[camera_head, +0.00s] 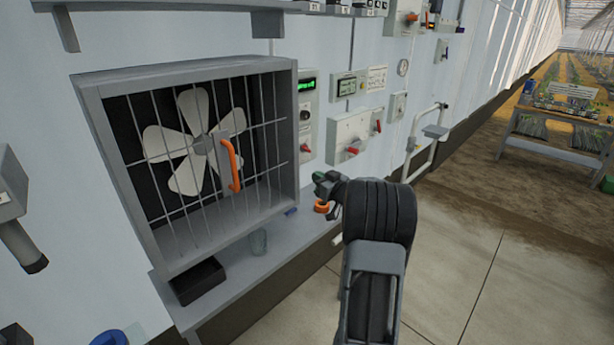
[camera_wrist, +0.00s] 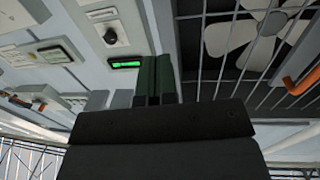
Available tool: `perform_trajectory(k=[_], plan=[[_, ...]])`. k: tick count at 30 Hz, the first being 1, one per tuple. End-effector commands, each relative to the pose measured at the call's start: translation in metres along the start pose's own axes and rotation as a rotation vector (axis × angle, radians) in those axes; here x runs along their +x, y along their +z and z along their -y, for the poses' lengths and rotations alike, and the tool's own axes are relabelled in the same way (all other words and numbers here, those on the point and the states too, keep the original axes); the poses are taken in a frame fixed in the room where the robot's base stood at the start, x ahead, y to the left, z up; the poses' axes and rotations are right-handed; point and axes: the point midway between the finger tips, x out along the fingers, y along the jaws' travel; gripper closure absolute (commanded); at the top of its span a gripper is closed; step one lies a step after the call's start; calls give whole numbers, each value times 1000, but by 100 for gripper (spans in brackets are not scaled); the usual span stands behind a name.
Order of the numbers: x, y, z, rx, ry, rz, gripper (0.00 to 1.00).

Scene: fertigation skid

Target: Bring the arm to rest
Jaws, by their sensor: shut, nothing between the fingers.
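My gripper (camera_head: 322,184) is in front of the wall bench in the head view, to the right of the caged fan box. In the wrist view the two dark green fingers of my gripper (camera_wrist: 157,78) are together with nothing between them. My dark arm reaches up from the bottom of the head view. An orange ring-like part (camera_head: 322,207) shows just under the gripper; I cannot tell what it belongs to.
The fan box (camera_head: 187,70) has a barred front and an orange handle (camera_head: 234,165). Control boxes (camera_head: 352,135) line the wall.

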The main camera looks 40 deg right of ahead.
Motion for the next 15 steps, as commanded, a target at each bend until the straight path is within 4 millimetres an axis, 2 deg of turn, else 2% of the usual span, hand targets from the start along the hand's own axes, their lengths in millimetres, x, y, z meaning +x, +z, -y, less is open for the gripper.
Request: perform_trajectory(k=[1,6,15], plan=[[-12,2,-4,-2,6,-1,100],[-36,2,-7,0,6,1,100],[-52,1,-7,1,1,2,100]])
